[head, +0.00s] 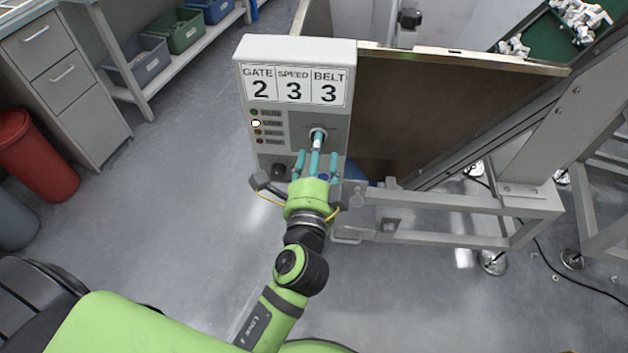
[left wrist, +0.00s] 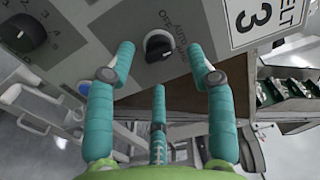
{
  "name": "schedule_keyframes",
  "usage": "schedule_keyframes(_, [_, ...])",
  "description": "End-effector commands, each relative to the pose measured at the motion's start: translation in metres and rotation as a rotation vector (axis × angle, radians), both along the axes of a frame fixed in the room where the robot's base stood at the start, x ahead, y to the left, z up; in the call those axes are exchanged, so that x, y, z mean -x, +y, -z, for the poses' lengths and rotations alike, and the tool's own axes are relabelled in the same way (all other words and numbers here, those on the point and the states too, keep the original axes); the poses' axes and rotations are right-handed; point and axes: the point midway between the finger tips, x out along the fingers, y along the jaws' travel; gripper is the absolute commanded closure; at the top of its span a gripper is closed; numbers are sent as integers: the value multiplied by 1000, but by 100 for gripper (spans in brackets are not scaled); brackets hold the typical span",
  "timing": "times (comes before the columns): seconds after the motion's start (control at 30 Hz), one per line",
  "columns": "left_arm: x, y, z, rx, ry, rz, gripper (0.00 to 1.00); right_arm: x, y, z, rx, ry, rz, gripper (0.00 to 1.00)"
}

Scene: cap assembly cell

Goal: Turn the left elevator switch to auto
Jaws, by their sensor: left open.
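The elevator switch is a black rotary knob (left wrist: 159,45) on the face of the grey control box (head: 297,52). The left wrist view shows the words OFF and AUTO printed beside it. I cannot surely read which mark it points at. In the head view my fingers mostly hide it. My left gripper (head: 317,155) has three teal fingers, spread open and empty, facing the box. In the left wrist view the fingers (left wrist: 160,65) stand on either side of the knob and below it, and none visibly holds it. My right gripper is not in view.
The box carries a GATE 2, SPEED 3, BELT 3 panel (head: 294,85) and a column of lamps, one lit white (head: 256,123). A second, numbered knob (left wrist: 22,32) sits lower left. A metal frame (head: 440,205) stands right; a red bin (head: 38,155) stands left.

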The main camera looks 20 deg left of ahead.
Motion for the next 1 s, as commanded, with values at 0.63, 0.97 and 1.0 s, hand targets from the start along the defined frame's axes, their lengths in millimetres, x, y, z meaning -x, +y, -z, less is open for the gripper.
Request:
schedule_keyframes(0.63, [93,-21,0,1,2,3,45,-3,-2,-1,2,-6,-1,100])
schedule_keyframes(0.97, [94,-21,0,1,1,3,45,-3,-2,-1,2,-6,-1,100])
schedule_keyframes(1.0, [94,-21,0,1,1,3,45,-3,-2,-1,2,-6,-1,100])
